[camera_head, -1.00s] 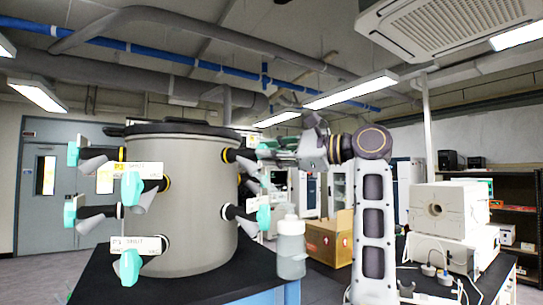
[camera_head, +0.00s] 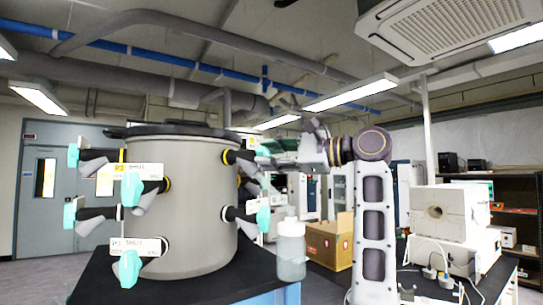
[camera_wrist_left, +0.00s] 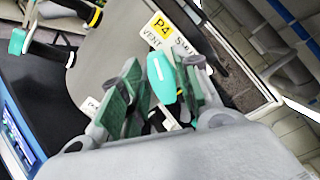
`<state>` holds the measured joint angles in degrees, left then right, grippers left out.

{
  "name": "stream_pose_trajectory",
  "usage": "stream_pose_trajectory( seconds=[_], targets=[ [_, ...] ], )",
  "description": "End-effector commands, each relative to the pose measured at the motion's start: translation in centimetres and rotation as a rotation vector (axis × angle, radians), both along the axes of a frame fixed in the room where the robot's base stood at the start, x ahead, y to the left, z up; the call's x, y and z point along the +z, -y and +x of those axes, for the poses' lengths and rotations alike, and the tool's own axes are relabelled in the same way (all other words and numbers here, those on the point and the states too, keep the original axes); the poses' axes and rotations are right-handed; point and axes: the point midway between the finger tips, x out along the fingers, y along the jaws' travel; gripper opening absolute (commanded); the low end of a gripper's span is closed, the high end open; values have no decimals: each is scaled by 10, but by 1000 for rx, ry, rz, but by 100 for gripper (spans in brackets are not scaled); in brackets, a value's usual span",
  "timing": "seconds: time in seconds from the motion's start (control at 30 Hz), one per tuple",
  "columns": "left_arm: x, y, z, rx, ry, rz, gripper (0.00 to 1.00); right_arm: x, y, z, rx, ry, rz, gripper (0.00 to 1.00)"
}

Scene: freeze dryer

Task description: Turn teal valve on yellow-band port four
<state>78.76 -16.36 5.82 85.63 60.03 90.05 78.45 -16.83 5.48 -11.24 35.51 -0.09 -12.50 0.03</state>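The teal valve handle (camera_wrist_left: 163,78) of port four shows in the left wrist view beside a white tag (camera_wrist_left: 168,35) reading P4, VENT and SHUT. My left gripper (camera_wrist_left: 160,90) is open, with green-padded fingers on either side of the teal handle; I cannot tell whether either pad touches it. In the head view my left gripper (camera_head: 272,150) reaches from the right to the upper right port of the grey drum (camera_head: 195,190) and hides much of that valve. A yellow band (camera_head: 226,156) shows at this port's base. My right gripper is not in view.
Other teal-handled ports stick out of the drum, including one at the lower right (camera_head: 263,215) and one at the front (camera_head: 131,188). A translucent bottle (camera_head: 291,252) stands on the dark bench close to the drum. A cardboard box (camera_head: 330,240) lies behind.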

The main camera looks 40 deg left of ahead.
Motion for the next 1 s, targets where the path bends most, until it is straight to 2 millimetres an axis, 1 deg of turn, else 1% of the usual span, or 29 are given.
stream_pose_trajectory(
  seconds=[0.37,0.57,0.77,1.0],
  targets=[
    [2,1,0,0,-1,3,39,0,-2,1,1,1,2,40],
    [2,10,2,-1,-2,4,39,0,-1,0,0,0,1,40],
    [2,31,8,-2,-1,4,39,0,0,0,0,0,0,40],
    [2,66,17,-2,-3,4,39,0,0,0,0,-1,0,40]
  ],
)
